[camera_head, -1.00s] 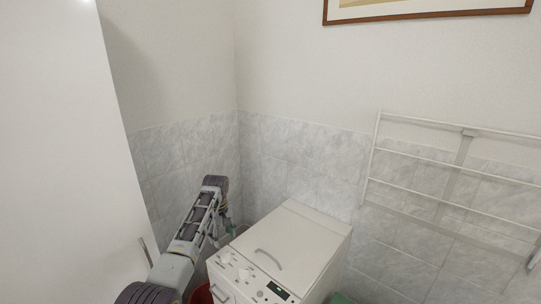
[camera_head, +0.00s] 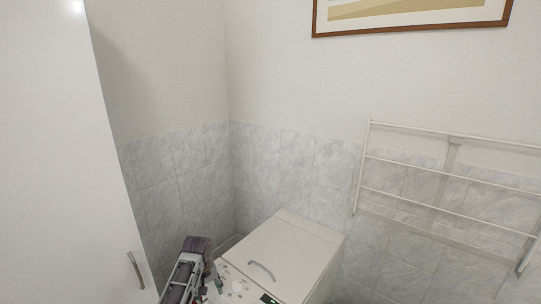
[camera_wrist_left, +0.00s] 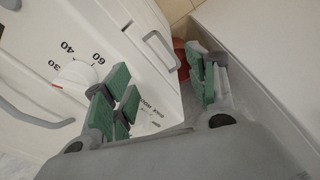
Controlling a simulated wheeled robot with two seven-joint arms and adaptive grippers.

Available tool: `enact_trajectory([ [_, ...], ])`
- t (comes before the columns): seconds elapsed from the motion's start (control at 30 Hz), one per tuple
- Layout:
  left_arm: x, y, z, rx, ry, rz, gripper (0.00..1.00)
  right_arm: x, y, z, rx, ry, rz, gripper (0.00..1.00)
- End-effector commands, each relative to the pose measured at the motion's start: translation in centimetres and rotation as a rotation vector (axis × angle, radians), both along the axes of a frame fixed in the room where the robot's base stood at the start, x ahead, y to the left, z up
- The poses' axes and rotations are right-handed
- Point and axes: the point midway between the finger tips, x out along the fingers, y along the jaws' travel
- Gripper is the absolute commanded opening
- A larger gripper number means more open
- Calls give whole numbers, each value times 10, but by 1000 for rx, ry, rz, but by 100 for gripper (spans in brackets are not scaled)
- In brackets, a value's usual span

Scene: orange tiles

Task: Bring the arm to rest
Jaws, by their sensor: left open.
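My left arm (camera_head: 187,272) comes in at the bottom of the head view, left of the white washing machine (camera_head: 292,248). Its gripper is mostly cut off or hidden there. In the left wrist view my left gripper (camera_wrist_left: 160,88) is open, with green-padded fingers set well apart and nothing between them. One finger is in front of the washing machine's front panel (camera_wrist_left: 90,20), near a white dial (camera_wrist_left: 76,74) marked 30, 40 and 60. The other is beside a grey surface (camera_wrist_left: 245,100). My right gripper is not in view.
A tall white cabinet (camera_head: 60,160) with a handle (camera_head: 135,270) stands close on the left. A white drying rack (camera_head: 445,190) and a framed picture (camera_head: 410,14) hang on the wall. A red object (camera_wrist_left: 182,58) shows beyond the fingers in the wrist view.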

Motion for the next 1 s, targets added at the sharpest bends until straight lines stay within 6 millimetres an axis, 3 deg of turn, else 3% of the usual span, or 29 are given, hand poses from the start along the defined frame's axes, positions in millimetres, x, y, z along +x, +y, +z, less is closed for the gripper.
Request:
enact_trajectory([
  [0.5,-70,3,-25,24,-45,-168,57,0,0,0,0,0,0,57],
  [1.0,-151,4,-28,56,-95,-352,57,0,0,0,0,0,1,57],
])
